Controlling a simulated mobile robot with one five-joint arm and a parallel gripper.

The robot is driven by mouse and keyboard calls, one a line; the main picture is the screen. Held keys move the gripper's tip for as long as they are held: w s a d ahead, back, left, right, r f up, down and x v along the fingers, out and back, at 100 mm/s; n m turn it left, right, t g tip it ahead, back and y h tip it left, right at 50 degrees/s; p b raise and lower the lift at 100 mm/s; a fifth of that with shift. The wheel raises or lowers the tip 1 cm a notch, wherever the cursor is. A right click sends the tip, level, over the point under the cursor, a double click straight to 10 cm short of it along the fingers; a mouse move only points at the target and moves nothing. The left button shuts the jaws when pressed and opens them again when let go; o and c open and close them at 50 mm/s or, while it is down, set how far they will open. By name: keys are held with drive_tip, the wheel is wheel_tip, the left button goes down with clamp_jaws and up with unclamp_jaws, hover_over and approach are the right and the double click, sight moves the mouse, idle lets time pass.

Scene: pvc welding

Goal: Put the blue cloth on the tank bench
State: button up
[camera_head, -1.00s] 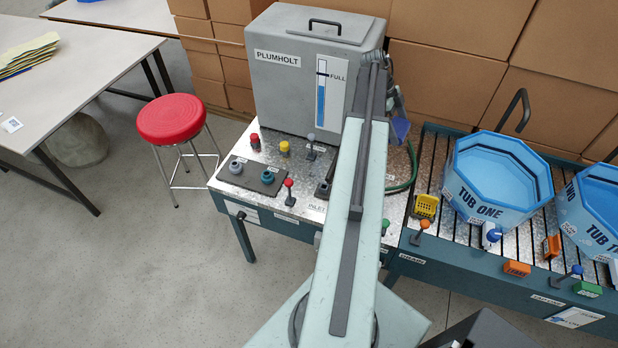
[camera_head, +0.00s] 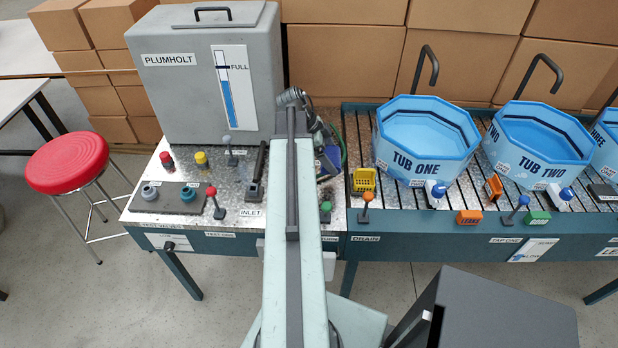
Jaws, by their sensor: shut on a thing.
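The blue cloth (camera_head: 331,157) hangs at the far end of my arm, partly hidden behind it. My gripper (camera_head: 322,140) is shut on the cloth, though its fingertips are small and hard to make out. The tank bench (camera_head: 237,190) has a speckled metal top and carries the grey PLUMHOLT tank (camera_head: 180,95). My gripper and the cloth are over the right part of this bench, just right of the tank. I cannot tell whether the cloth touches the bench top.
Red and yellow knobs, a dark valve plate (camera_head: 168,197) and a red lever (camera_head: 215,202) occupy the bench's left side. A green hose (camera_head: 343,143) curves right of the cloth. TUB ONE (camera_head: 425,150) and TUB TWO (camera_head: 538,150) stand on the slatted bench. A red stool (camera_head: 67,162) stands left.

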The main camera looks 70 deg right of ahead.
sight(335, 182)
wheel_tip(335, 182, down, 9)
drive_tip(key=b, duration=0.8)
drive_tip(key=shift+f, duration=0.2)
drive_tip(key=shift+r, duration=0.25)
drive_tip(key=shift+f, duration=0.2)
drive_tip(key=o, duration=0.9)
drive_tip(key=shift+r, duration=0.1)
